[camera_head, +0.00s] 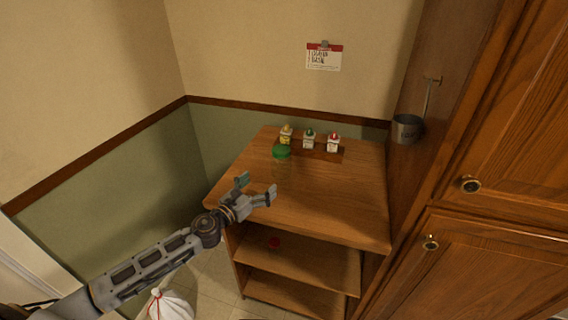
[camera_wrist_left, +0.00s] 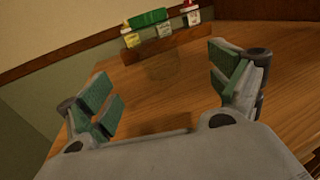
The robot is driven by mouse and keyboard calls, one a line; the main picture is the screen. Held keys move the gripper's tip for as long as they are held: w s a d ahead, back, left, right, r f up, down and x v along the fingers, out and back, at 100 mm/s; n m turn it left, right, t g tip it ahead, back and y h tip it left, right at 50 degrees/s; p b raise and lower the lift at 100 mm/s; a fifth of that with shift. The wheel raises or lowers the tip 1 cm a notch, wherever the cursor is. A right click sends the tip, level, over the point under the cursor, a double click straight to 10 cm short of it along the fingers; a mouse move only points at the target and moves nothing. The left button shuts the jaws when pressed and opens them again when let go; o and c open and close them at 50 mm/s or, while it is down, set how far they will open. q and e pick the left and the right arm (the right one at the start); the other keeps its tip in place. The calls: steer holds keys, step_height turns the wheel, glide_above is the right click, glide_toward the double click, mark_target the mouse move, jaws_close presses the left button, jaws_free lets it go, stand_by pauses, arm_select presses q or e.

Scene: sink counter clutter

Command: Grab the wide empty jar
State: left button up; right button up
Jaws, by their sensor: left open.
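A clear, see-through jar (camera_head: 282,168) with a green lid stands upright on the wooden shelf top, towards its back left. In the left wrist view the green lid (camera_wrist_left: 149,18) shows at the top, and the faint glass body is hard to make out against the wood. My left gripper (camera_head: 257,187) is open and empty, in front of the jar and apart from it. In the left wrist view its green-padded fingers (camera_wrist_left: 160,88) are spread wide, with the jar beyond them. My right gripper is not in view.
Several small bottles (camera_head: 309,139) stand on a low wooden rack behind the jar. The right part of the shelf top (camera_head: 345,205) is clear. A tall wooden cabinet (camera_head: 500,200) with a hanging metal ladle (camera_head: 407,129) borders the right.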

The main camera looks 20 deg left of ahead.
mark_target(277, 168)
arm_select(q)
steer(key=shift+w, duration=0.1)
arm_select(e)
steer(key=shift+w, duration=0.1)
arm_select(q)
steer(key=shift+w+d+r, duration=0.1)
steer(key=shift+w, duration=0.05)
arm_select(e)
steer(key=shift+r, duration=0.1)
arm_select(q)
steer(key=shift+p+x, duration=0.35)
steer(key=shift+x, duration=2.5)
steer(key=shift+p+x, duration=0.45)
steer(key=shift+x, duration=0.8)
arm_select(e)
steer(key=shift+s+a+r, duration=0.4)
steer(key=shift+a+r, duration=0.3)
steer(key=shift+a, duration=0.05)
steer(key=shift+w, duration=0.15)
arm_select(q)
steer(key=shift+w, duration=0.1)
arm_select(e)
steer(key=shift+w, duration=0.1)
